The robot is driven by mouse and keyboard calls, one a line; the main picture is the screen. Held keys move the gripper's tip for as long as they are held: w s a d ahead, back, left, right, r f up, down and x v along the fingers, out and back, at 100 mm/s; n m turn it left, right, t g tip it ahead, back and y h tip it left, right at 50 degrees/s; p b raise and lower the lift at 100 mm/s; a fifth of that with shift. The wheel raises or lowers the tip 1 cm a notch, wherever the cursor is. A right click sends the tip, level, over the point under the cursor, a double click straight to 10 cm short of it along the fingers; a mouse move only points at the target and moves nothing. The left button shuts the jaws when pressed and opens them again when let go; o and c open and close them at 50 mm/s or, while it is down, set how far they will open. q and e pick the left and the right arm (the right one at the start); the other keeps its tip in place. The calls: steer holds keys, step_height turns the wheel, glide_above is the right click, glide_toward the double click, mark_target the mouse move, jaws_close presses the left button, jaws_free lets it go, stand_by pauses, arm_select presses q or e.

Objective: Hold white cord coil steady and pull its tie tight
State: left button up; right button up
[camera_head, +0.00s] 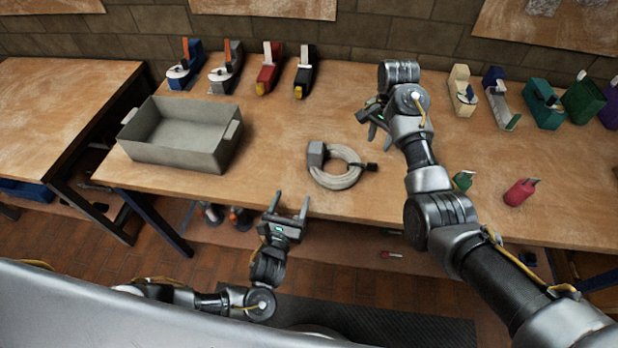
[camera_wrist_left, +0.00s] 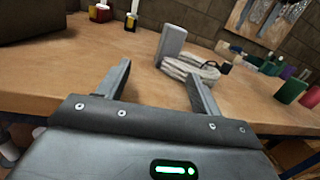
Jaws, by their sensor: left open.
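The white cord coil (camera_head: 337,182) lies flat on the wooden workbench near its front edge. A grey block-like plug (camera_head: 316,154) sits at its left side, and a small dark piece (camera_head: 372,167), perhaps the tie, sticks out at its right. My left gripper (camera_head: 287,204) is open and empty at the bench's front edge, below and left of the coil. In the left wrist view the coil (camera_wrist_left: 190,70) shows beyond the open fingers (camera_wrist_left: 157,85), with the plug (camera_wrist_left: 172,42) upright. My right gripper (camera_head: 368,120) is above the bench, behind and right of the coil; its fingers appear apart and empty.
A grey bin (camera_head: 180,150) stands on the left of the bench. Several tape dispensers line the back. A red bottle-like object (camera_head: 519,192) and a small green one (camera_head: 462,181) are at the right. The bench around the coil is clear.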

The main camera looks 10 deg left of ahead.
arm_select(q)
steer(key=y, duration=0.2)
glide_toward(314, 156)
steer(key=shift+w+a+r+g, duration=0.1)
steer(key=shift+w+a+g, duration=0.1)
steer(key=shift+w+g, duration=0.35)
steer(key=shift+w+d+r, duration=0.2)
steer(key=shift+w+r, duration=0.15)
steer(key=shift+w, duration=0.05)
steer(key=w, duration=1.1)
steer(key=shift+s, duration=0.1)
